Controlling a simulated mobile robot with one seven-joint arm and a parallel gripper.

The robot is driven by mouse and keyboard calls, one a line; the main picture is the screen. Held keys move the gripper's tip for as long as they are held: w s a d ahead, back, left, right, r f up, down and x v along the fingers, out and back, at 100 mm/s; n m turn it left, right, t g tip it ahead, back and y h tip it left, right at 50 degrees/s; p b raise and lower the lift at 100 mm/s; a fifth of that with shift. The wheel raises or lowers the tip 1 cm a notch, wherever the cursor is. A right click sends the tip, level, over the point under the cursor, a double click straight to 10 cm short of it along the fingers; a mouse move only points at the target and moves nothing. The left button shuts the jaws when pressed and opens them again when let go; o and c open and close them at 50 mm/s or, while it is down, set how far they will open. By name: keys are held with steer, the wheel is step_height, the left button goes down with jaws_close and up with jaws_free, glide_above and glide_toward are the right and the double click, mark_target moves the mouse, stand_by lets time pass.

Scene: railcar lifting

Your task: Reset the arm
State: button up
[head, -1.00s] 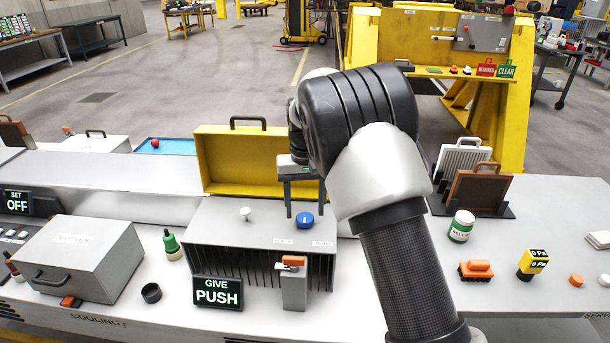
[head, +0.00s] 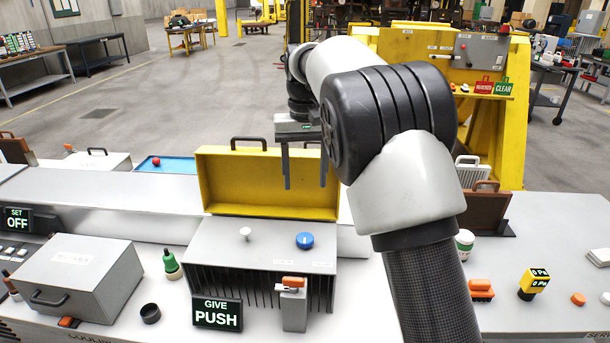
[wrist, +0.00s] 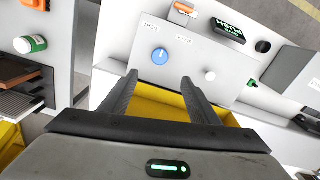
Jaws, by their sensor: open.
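My gripper (head: 305,185) hangs fingers down in front of the open yellow lid, above and behind the grey finned box (head: 270,240). Its two dark fingers are apart with nothing between them. In the wrist view my gripper (wrist: 158,85) also shows open and empty, with the blue knob (wrist: 160,56) ahead of the fingertips and the white knob (wrist: 210,76) to the right. In the head view the blue knob (head: 305,240) and white knob (head: 246,233) stand on the box top. My arm hides part of the bench on the right.
The yellow lid (head: 225,180) stands upright behind the box. A "GIVE PUSH" display (head: 216,314) and an orange-topped lever (head: 293,300) are at its front. A grey case (head: 75,275) and green bottle (head: 171,264) stand left. A yellow gauge (head: 535,283) stands right.

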steer(key=shift+r, duration=0.1)
steer(key=s+d+r+m+t+y+p, duration=0.1)
steer(key=s+d+r+t+p, duration=0.15)
steer(key=s+d+r, duration=0.95)
steer(key=s+d+f+t, duration=0.1)
steer(key=s+d+f, duration=0.1)
steer(key=s, duration=0.8)
steer(key=s+d+f+t+h, duration=0.1)
steer(key=s+d+f+t, duration=0.1)
steer(key=s, duration=0.7)
steer(key=shift+s+d+f+m+p, duration=0.4)
steer(key=shift+d+f, duration=0.15)
steer(key=shift+d, duration=0.15)
